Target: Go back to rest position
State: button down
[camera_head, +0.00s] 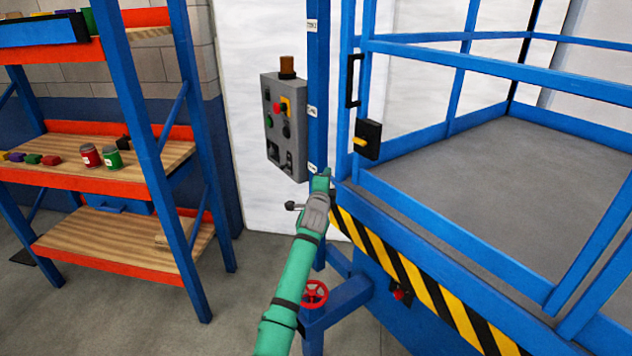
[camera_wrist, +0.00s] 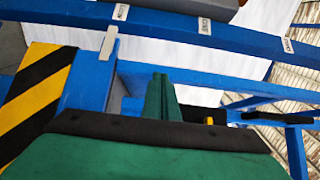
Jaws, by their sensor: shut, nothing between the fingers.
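My green arm reaches up from the bottom middle of the head view. My gripper (camera_head: 322,178) is near the blue post, just right of the lower end of the grey control panel (camera_head: 270,130) and by the front left corner of the blue lift platform. In the wrist view my gripper's green fingers (camera_wrist: 160,98) are together with nothing held, in front of blue rails and the post. I cannot tell from these views whether the fingers touch the post.
The platform's railing (camera_head: 470,62) carries a black handle (camera_head: 353,82) and a black latch box (camera_head: 368,140) close to my gripper. A red handwheel (camera_head: 313,294) is below my arm. A blue and orange shelf (camera_head: 90,182) stands left. Floor between shelf and lift is clear.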

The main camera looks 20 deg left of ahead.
jog(key=shift+s+a, duration=0.4)
jog(key=shift+s, duration=0.35)
jog(key=shift+s+a, duration=0.35)
jog(key=shift+s, duration=0.45)
jog(key=shift+s+a, duration=0.4)
jog(key=shift+s, duration=0.35)
